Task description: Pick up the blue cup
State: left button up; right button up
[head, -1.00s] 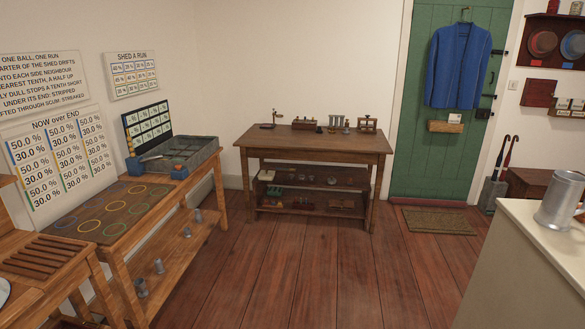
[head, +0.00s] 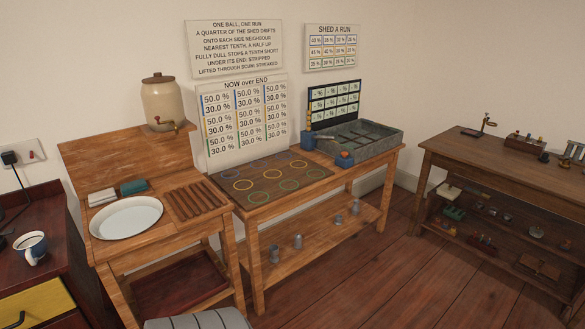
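A small blue-and-white cup (head: 32,248) stands upright at the left edge of the head view. It has dark contents and rests on a dark red cabinet top (head: 62,236). Two small blue blocky items, one at the tray's left corner (head: 307,140) and one at its front (head: 344,160), sit by the grey tray on the middle bench; I cannot tell exactly what they are. Neither of my grippers is in view.
A wooden washstand with a white basin (head: 126,218) and a stoneware crock (head: 165,103) stands beside the cabinet. The bench (head: 262,206) and a dark table (head: 500,170) follow rightward. A grey ribbed shape (head: 198,320) is cut off at bottom. Floor (head: 390,275) is clear at right.

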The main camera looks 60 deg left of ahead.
aim_at(32, 246)
jog(key=u, duration=4.65)
